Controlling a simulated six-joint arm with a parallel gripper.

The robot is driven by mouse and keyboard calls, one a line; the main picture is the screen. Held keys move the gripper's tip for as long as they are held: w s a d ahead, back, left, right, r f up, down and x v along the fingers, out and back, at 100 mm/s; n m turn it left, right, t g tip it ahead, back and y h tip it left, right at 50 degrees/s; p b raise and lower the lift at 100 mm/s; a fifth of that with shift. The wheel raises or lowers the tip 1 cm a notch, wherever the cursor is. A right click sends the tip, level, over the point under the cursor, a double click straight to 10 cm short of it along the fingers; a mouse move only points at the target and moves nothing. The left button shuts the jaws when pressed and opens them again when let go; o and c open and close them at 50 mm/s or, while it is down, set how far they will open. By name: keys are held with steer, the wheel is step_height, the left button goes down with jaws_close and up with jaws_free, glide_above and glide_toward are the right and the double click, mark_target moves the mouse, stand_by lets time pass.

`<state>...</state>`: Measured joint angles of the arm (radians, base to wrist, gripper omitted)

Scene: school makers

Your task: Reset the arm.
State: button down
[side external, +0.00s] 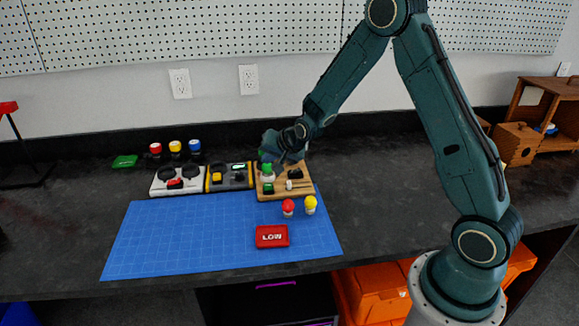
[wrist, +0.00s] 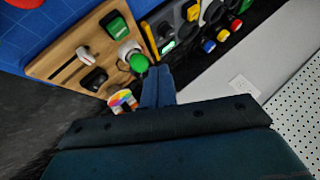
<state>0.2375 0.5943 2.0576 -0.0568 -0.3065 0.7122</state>
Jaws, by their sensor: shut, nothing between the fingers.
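My gripper (side external: 272,148) is over the back left part of the wooden board (side external: 305,186), close to a green-topped knob (side external: 266,168). In the wrist view my gripper (wrist: 158,75) has its fingers shut together and empty, right beside the green knob (wrist: 139,63). I cannot tell whether they touch it. The wooden board (wrist: 60,58) also carries a green block (wrist: 116,26), a black piece (wrist: 95,79) and a small white piece (wrist: 84,53). A multicoloured round piece (wrist: 122,100) shows at the board's edge, partly hidden by my gripper.
A grey panel (side external: 230,183) and a white panel (side external: 178,188) stand left of the board. Red, yellow and blue knobs stand behind.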

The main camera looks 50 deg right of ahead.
steer(key=s+a+r+n+g, duration=0.1)
steer(key=s+a+r+n, duration=0.25)
steer(key=s+r, duration=0.4)
steer(key=s+a+r+n, duration=0.2)
steer(key=s+a+r, duration=0.3)
steer(key=r, duration=0.4)
steer(key=s+a+r+n+g, duration=0.1)
steer(key=s+n, duration=0.1)
steer(key=s, duration=0.9)
steer(key=s+a+r+n+g+y, duration=0.1)
steer(key=s+a+r+n, duration=0.1)
steer(key=s, duration=1)
steer(key=shift+r+n, duration=0.2)
steer(key=shift+n, duration=0.45)
